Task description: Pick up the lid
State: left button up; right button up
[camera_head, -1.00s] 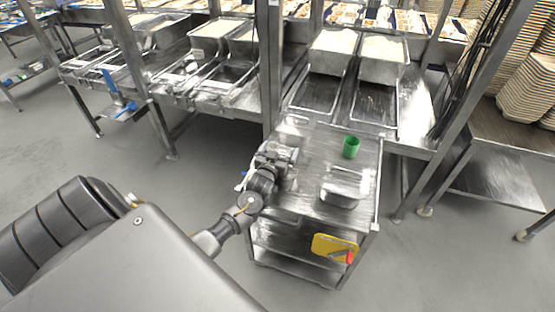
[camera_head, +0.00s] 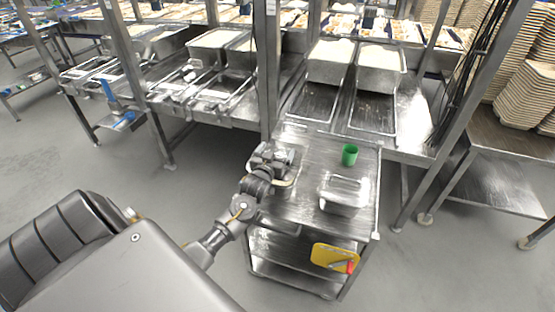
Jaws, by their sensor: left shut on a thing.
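The lid (camera_head: 287,181) is a shiny metal plate at the left side of the steel cart's top. It is mostly covered by my left gripper (camera_head: 278,166), and only part of its rim shows. My left gripper is over it and shut on it. I cannot tell whether the lid touches the cart top or hangs just above it. A metal pan (camera_head: 344,191) stands on the cart to the right of the gripper. My right gripper is not in view.
A green cup (camera_head: 349,155) stands behind the pan on the cart top (camera_head: 318,150). Behind are steel counters with rice-filled pans (camera_head: 380,69). Stacked trays (camera_head: 528,95) stand at right.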

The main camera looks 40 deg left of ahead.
pick_arm(q)
jog(key=s+r, duration=0.2)
jog(key=s+a+r+b, duration=0.1)
jog(key=s+r, duration=0.2)
jog(key=shift+r, duration=0.2)
jog(key=s+a+r+b, duration=0.1)
jog(key=s+r, duration=0.2)
jog(key=s, duration=0.5)
jog(key=shift+a+r, duration=0.35)
jog(key=shift+a, duration=0.05)
jog(key=d+r+m+h, duration=0.1)
jog(key=d+m+h, duration=0.1)
jog(key=d, duration=1.1)
jog(key=s+d+r+m+t+h, duration=0.1)
jog(key=d+r+h, duration=0.1)
jog(key=d, duration=1.1)
jog(key=shift+d+m+h, duration=0.2)
jog(key=shift+m+h, duration=0.2)
jog(key=shift+h, duration=0.4)
